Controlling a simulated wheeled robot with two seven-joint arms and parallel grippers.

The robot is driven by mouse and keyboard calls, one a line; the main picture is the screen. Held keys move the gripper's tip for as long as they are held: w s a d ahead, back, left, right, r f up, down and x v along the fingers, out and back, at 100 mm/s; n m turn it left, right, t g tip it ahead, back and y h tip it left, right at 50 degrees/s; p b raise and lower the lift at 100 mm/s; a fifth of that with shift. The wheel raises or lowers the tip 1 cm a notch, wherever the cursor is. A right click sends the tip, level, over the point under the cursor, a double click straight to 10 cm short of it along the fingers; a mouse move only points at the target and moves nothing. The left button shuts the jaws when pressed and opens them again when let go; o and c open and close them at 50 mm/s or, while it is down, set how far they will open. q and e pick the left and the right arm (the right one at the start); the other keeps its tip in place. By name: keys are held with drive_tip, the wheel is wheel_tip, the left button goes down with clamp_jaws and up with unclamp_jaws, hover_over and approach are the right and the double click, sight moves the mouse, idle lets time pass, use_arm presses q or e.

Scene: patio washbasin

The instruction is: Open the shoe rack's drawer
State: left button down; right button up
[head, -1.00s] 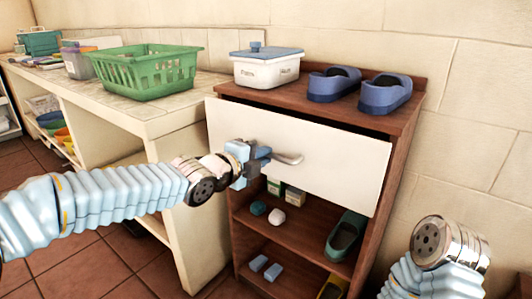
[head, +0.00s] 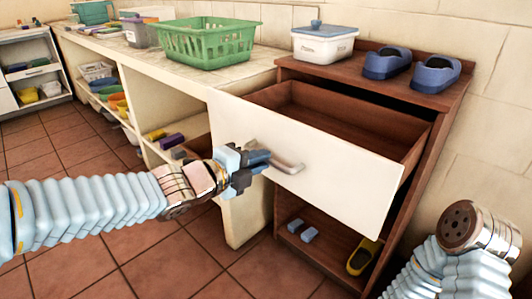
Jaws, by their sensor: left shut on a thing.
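The wooden shoe rack (head: 455,125) stands against the wall at the right. Its drawer with a white front (head: 330,180) is pulled well out, and its brown inside shows and looks empty. My left gripper (head: 258,165) is shut on the drawer's metal handle (head: 286,166) at the left part of the front. Part of the handle is hidden by the fingers. My right arm shows at the lower right, but its gripper is not in view.
Two blue shoes (head: 387,63) and a white box with a blue lid (head: 323,45) sit on the rack's top. A yellow shoe (head: 363,256) is on a lower shelf. A green basket (head: 207,42) stands on the counter at left. The tiled floor in front is clear.

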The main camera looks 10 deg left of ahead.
use_arm(q)
drive_tip(key=shift+s+a, duration=0.45)
drive_tip(key=shift+s, duration=0.15)
drive_tip(key=c, duration=1.1)
unclamp_jaws()
drive_tip(key=p+v, duration=0.3)
drive_tip(key=v, duration=1)
drive_tip(key=shift+s+a+p, duration=0.25)
drive_tip(key=shift+s+p, duration=0.05)
drive_tip(key=shift+p, duration=0.05)
